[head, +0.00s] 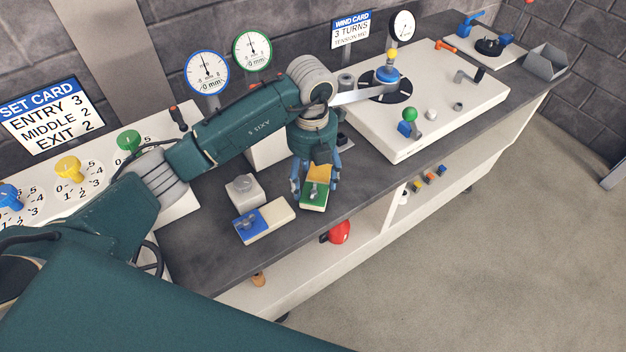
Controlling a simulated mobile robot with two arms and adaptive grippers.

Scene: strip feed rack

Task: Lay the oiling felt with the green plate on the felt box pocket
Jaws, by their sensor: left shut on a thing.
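My left gripper (315,186) points down above the dark bench top, its fingers on either side of the oiling felt with the green plate (311,200). It is shut on it. An orange-yellow part (320,171) shows between the fingers, behind the green plate. The contact of the fingers is partly hidden, and I cannot tell whether the felt touches the surface below. I cannot clearly make out the felt box pocket; the gripper and arm cover part of that area. My right gripper is not in view.
A blue and cream block (278,213) and a small pale grey box (244,188) stand left of the gripper. A white panel with dials (180,199) is at left. A white machine plate (452,115) with a green knob (409,115) is at right. The bench's front edge is close.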

